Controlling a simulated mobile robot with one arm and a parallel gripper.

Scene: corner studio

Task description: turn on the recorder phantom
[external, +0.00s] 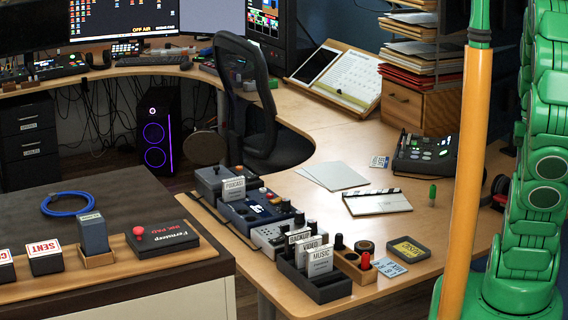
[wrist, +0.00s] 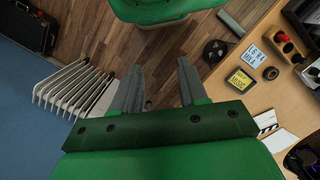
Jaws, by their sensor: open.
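A dark desktop device (external: 425,155) with small lit green parts and rows of controls stands at the right of the wooden desk; it may be the recorder. A blue-and-grey box with knobs (external: 252,211) sits at the desk's front left edge. No phantom switch or label is readable on either. A dark object (wrist: 303,157) at the lower right of the wrist view may be the first device, but it is cut off. My gripper (wrist: 158,88) is open and empty, over the wooden floor left of the desk in the wrist view. It is out of sight in the external view.
A clapperboard (external: 377,202), a small green-topped item (external: 432,195), a yellow-faced block (external: 408,249) and a rack of labelled cards (external: 316,272) occupy the desk. A paper organiser (external: 425,60) stands behind. A white finned radiator (wrist: 75,88) is at the left in the wrist view.

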